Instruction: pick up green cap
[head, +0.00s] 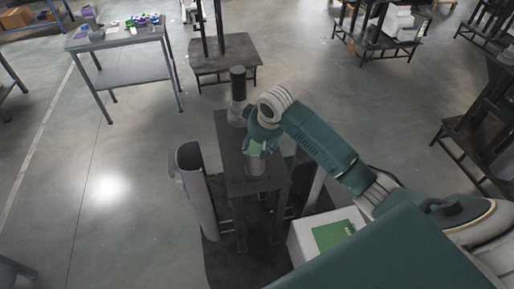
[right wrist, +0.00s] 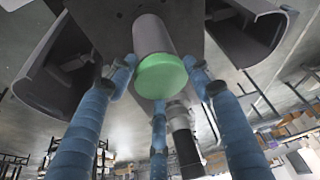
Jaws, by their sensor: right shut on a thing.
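The green cap (right wrist: 160,76) is a round disc on the end of a grey cylinder (right wrist: 153,36) in the right wrist view. In the head view the cylinder (head: 256,166) stands upright on a dark narrow table, and only a bit of green shows among the fingers. My right gripper (head: 257,147) is over the cylinder's top. Its three blue fingers (right wrist: 158,85) are closed around the green cap, which still sits against the cylinder. My left gripper is not in view.
A curved grey shell (head: 196,185) stands left of the dark table (head: 235,180). A white box with a green patch (head: 304,236) is at the lower right. Open floor lies to the left.

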